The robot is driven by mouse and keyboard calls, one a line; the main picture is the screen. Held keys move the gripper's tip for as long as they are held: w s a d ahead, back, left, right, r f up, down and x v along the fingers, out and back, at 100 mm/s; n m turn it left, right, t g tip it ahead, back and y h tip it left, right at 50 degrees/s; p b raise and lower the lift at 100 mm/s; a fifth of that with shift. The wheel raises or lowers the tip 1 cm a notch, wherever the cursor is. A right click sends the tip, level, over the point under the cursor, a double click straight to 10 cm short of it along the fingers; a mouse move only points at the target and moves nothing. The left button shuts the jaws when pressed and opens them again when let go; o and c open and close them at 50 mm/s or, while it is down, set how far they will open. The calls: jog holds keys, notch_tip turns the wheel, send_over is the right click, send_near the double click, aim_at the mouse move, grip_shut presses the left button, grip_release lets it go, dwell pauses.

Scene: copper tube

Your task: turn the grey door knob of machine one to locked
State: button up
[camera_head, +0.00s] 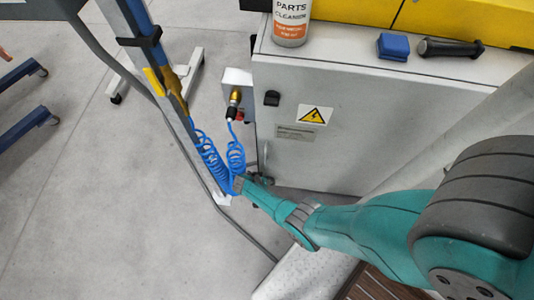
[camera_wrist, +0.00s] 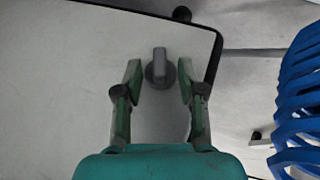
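The grey door knob (camera_wrist: 159,67) shows in the wrist view as a round base with a raised bar grip. The bar runs up and down in the picture. It sits on the pale cabinet door (camera_wrist: 75,60), near a rounded corner with a black edge. My gripper (camera_wrist: 159,76) is open, with one finger on each side of the knob and a visible gap on both sides. In the head view my gripper (camera_head: 247,183) is low by the cabinet's left edge. I cannot clearly make out this knob there.
A coiled blue hose (camera_head: 211,160) hangs just left of my gripper and also shows in the wrist view (camera_wrist: 298,95). A dark latch (camera_head: 271,98) and warning sign (camera_head: 315,115) are on the door. A spray can (camera_head: 291,22) and blue block (camera_head: 393,47) stand on top.

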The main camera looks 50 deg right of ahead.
jog(key=shift+r, duration=0.1)
jog(key=v, duration=1.2)
